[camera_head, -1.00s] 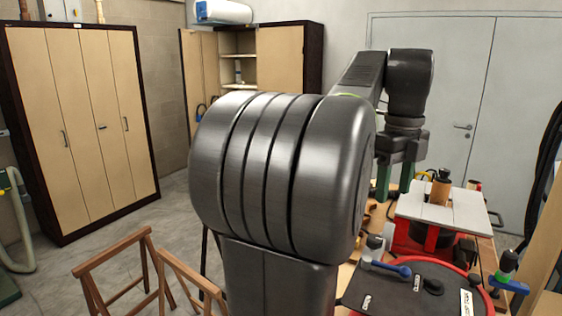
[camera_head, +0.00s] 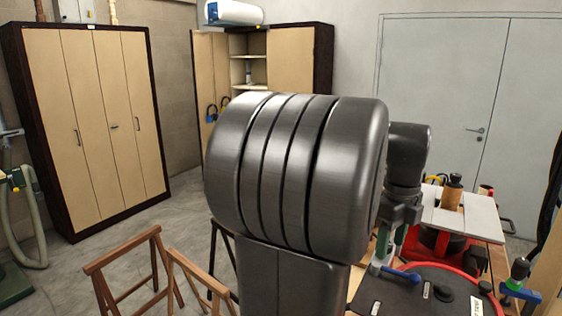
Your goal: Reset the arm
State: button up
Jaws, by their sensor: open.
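My arm's large dark grey joint fills the middle of the head view and hides much behind it. My gripper (camera_head: 391,246) shows just right of that joint, pointing down, with green fingers. The fingers are apart and nothing shows between them. The gripper is partly covered by the joint's edge. It appears in front of a workbench with tools, to the left of a red machine with a pale flat top (camera_head: 470,214). I cannot tell how high it is above the bench.
A black panel with a red rim (camera_head: 400,298) and a blue-handled tool (camera_head: 395,271) lie at the lower right. Wooden trestles (camera_head: 130,268) stand at the lower left. A tall cabinet (camera_head: 95,125) and an open cabinet (camera_head: 290,58) stand behind. Grey doors (camera_head: 440,95) close the back right.

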dwell(0.5)
jog(key=shift+m, duration=0.8)
notch_tip(320, 180, up, 14)
jog(key=f, duration=0.1)
notch_tip(320, 180, down, 13)
jog(key=n, duration=1.7)
jog(key=shift+n, duration=0.3)
jog(key=n, duration=0.5)
jog(key=shift+n, duration=0.3)
